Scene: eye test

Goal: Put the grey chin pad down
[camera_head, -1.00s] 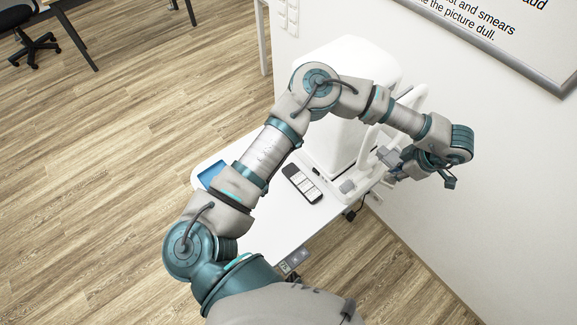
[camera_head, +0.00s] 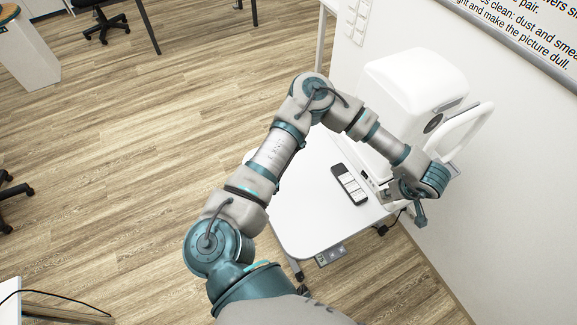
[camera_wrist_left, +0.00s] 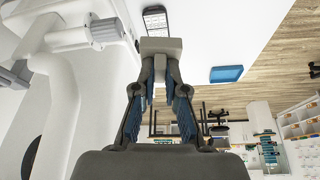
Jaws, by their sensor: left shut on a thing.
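My left gripper (camera_head: 408,190) is at the right end of the white table (camera_head: 318,222), beside the white eye-test machine (camera_head: 410,88). In the left wrist view my left gripper (camera_wrist_left: 160,68) is shut on the grey chin pad (camera_wrist_left: 161,46), a small pale grey block between the fingertips. The pad is over the white table top in that view, just below a black handset (camera_wrist_left: 155,20). I cannot tell how high it is above the table. In the head view the pad cannot be made out clearly at the gripper. My right gripper is not in view.
The machine's white headrest frame (camera_head: 468,125) rises close to my left wrist. The black handset with light keys (camera_head: 349,184) lies on the table. A blue tray (camera_wrist_left: 226,74) also lies there. The table's front part is clear. A wall stands at the right.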

